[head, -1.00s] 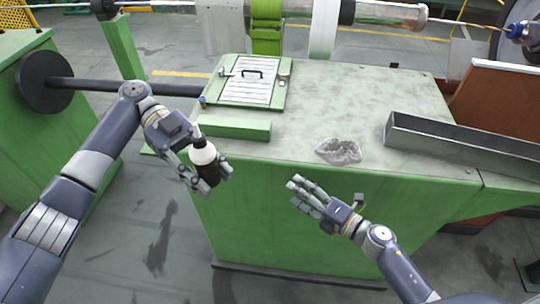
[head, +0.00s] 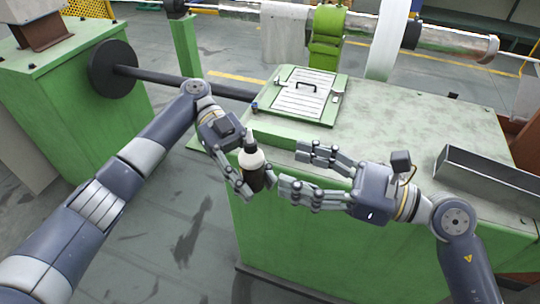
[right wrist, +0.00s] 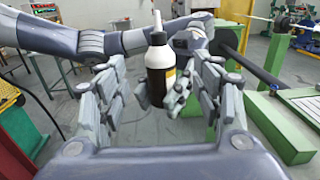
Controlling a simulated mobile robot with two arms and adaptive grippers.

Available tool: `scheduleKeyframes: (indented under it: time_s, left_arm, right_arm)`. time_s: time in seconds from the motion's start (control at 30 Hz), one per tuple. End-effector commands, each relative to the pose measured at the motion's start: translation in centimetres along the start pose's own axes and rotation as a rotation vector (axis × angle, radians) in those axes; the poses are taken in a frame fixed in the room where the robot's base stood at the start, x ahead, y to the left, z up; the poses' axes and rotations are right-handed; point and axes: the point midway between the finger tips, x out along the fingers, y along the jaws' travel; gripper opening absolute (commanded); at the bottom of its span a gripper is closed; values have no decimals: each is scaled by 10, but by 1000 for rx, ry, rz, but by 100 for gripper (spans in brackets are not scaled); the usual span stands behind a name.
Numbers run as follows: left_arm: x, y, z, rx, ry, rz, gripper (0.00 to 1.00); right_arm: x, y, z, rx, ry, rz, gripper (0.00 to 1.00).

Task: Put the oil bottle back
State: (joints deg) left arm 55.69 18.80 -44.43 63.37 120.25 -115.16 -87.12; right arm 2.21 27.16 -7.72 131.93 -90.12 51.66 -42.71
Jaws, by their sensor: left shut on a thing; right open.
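In the right wrist view the bottle (right wrist: 158,70) stands between the spread fingers of my right gripper (right wrist: 162,95), beyond the palm.
A dark shaft with a disc (head: 113,68) lies behind my left arm. Open floor (head: 190,230) shows at the front left.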

Motion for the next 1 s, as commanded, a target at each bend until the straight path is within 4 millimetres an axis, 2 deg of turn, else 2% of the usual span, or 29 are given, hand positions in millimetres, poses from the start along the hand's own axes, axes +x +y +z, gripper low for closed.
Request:
scheduleKeyframes:
  time_s: [0.3, 0.5, 0.67, 0.93, 1.0]
  left_arm:
    - [0, 0, 0, 1, 0, 0, 8]
    - [0, 0, 0, 1, 0, 0, 8]
    - [0, 0, 0, 1, 0, 0, 8]
    - [0, 0, 0, 1, 0, 0, 8]
    - [0, 0, 0, 1, 0, 0, 8]
  right_arm:
    - [62, 0, 2, 4, -6, 1, 60]
    - [86, 0, 1, 4, -4, 0, 60]
    - [94, 0, 1, 4, -2, -1, 60]
    - [95, 0, 0, 4, -1, -1, 60]
    - [95, 0, 0, 4, -1, -1, 44]
